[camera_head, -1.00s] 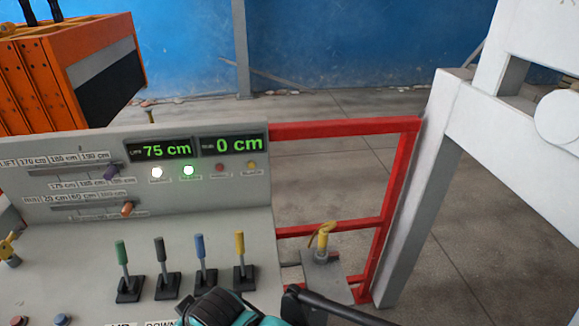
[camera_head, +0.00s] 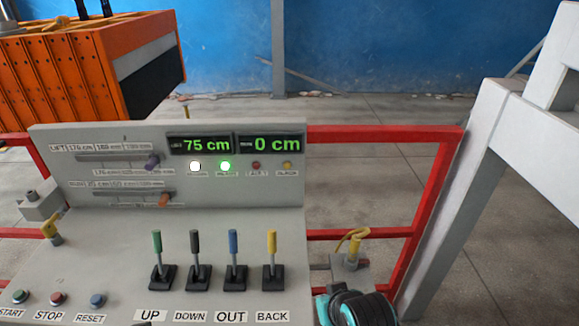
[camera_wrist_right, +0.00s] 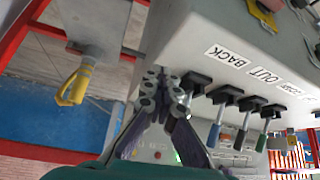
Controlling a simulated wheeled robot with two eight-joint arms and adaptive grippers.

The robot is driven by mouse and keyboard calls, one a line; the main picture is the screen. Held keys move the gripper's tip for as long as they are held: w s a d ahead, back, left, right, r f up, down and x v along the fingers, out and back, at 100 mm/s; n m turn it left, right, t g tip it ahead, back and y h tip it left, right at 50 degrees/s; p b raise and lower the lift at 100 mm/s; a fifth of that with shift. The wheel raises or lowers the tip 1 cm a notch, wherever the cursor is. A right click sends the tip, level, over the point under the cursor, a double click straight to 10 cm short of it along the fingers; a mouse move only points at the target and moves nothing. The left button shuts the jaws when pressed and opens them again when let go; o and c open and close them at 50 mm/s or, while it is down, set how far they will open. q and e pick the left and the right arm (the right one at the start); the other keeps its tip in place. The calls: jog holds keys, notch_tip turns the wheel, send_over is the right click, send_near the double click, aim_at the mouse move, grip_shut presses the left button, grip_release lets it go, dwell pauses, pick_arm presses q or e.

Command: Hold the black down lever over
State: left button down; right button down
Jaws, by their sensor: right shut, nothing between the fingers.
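The black DOWN lever (camera_head: 196,262) stands upright on the sloping grey panel, second from the left in the row, between the green lever (camera_head: 157,260) and the blue lever (camera_head: 233,260). It also shows in the right wrist view (camera_wrist_right: 240,139), beyond the blue lever. My right gripper (camera_wrist_right: 162,75) is shut and empty beside the panel's edge, near the BACK end of the row and apart from the black lever. In the head view only my right arm's teal and black part shows at the bottom, right of the panel. My left gripper is not in view.
The yellow BACK lever (camera_head: 271,260) stands between my right arm and the black lever. The displays (camera_head: 205,144) read 75 cm and 0 cm. A red rail (camera_head: 385,133) and a yellow-handled post (camera_head: 352,248) lie right of the panel. START, STOP and RESET buttons (camera_head: 56,299) sit front left.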

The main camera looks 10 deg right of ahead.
jog(key=shift+r, duration=0.15)
jog(key=w+r, duration=0.1)
jog(key=w+r+p, duration=0.1)
jog(key=r, duration=0.1)
jog(key=r+p, duration=0.1)
jog(key=shift+w+d+r, duration=0.25)
jog(key=shift+w, duration=0.15)
jog(key=c, duration=1.4)
grip_release()
jog(key=shift+o, duration=0.2)
jog(key=shift+s+r, duration=0.1)
jog(key=v, duration=1.1)
jog(key=shift+s+r, duration=0.2)
jog(key=shift+r, duration=0.15)
